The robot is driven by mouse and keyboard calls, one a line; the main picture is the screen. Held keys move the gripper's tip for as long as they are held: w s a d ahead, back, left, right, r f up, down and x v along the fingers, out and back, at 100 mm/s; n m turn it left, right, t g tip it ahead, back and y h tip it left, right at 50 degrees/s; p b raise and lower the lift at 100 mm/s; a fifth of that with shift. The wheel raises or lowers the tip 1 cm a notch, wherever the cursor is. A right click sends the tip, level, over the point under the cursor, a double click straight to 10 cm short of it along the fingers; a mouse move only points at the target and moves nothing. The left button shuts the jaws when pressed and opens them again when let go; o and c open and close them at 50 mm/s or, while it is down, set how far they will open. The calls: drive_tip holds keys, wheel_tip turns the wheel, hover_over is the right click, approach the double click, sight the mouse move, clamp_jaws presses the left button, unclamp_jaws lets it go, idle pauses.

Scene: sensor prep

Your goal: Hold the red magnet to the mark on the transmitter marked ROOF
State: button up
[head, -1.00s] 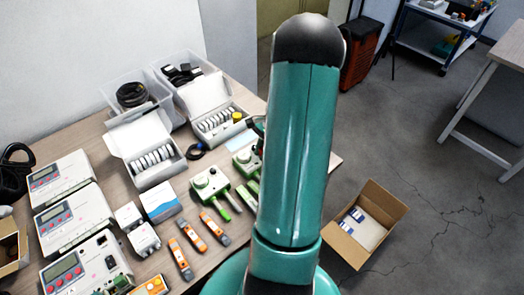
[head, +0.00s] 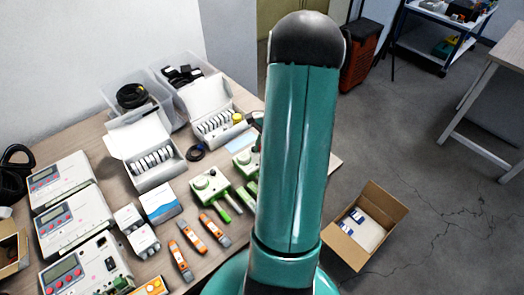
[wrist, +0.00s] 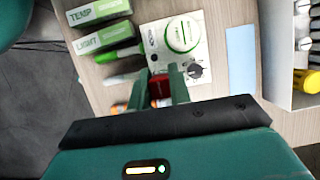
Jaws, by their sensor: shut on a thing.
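In the wrist view my gripper (wrist: 160,88) is shut on the red magnet (wrist: 159,86), a small red block between its two green fingers. I cannot tell whether the magnet touches the plate. Two grey-green boxes next to it read TEMP (wrist: 96,10) and LIGHT (wrist: 104,40). I can read no ROOF label in either view. In the head view my arm hides the gripper and magnet.
White open boxes with several white units (head: 152,162) (head: 217,122), orange tools (head: 181,260) and grey-white instruments (head: 62,183) crowd the table. A cardboard box (head: 366,225) stands on the floor.

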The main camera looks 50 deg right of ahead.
drive_tip(key=shift+r, duration=2.25)
